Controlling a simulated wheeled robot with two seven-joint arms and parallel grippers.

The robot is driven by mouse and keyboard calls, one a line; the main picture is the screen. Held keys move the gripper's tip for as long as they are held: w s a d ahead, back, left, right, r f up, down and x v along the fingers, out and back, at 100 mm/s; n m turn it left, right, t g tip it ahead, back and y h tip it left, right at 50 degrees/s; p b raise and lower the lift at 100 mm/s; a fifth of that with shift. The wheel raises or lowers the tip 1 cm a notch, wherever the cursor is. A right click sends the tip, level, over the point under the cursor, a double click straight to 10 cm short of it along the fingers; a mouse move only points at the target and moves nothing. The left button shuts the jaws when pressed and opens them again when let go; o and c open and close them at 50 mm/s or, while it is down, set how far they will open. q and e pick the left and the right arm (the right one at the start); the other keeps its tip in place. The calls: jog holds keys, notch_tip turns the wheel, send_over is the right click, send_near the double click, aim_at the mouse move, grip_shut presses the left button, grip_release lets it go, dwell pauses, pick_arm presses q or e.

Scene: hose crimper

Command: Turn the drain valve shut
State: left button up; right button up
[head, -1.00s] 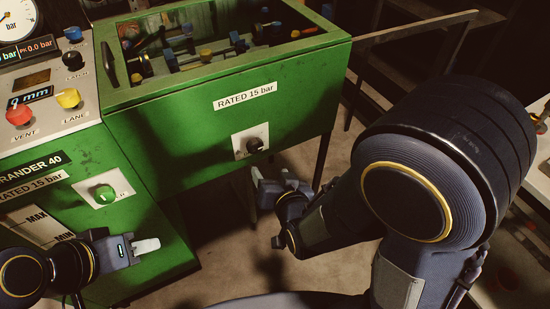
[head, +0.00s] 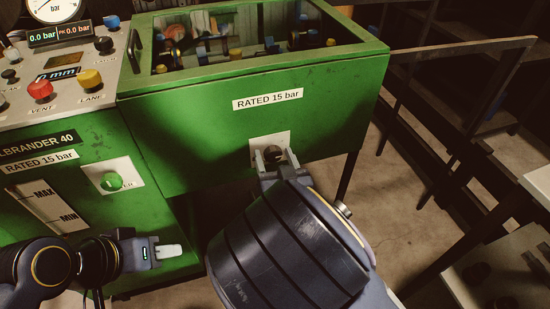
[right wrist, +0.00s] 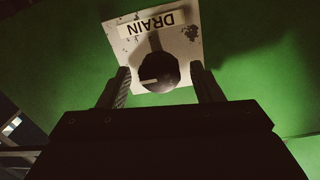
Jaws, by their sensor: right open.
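The drain valve is a black round knob (head: 273,154) on a pale plate (head: 284,139) low on the green cabinet front. In the right wrist view the knob (right wrist: 160,72) carries a white pointer line that points left. Its plate (right wrist: 188,45) reads DRAIN, upside down. My right gripper (head: 275,159) is open at the knob; in the right wrist view its fingers (right wrist: 161,80) stand on either side of the knob with a gap on each side. My left gripper (head: 168,251) is at the lower left, away from the valve; its finger spacing is unclear.
The green cabinet (head: 330,120) has an open-topped bay with hoses and fittings. Floor shows at right, beside dark railings.

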jog(key=shift+c, duration=0.2)
jog(key=c, duration=0.9)
jog(key=shift+c, duration=0.2)
jog(key=shift+n, duration=0.3)
jog(key=n, duration=0.3)
jog(key=shift+f+n+b, duration=0.1)
jog(key=shift+n+b, duration=0.2)
jog(key=shift+b, duration=0.05)
jog(key=n, duration=0.4)
jog(key=shift+n, duration=0.4)
jog(key=n, duration=0.4)
jog(key=shift+n+y, duration=0.3)
jog(key=shift+y, duration=0.1)
jog(key=n, duration=0.4)
jog(key=shift+f+n, duration=0.1)
jog(key=shift+n, duration=0.3)
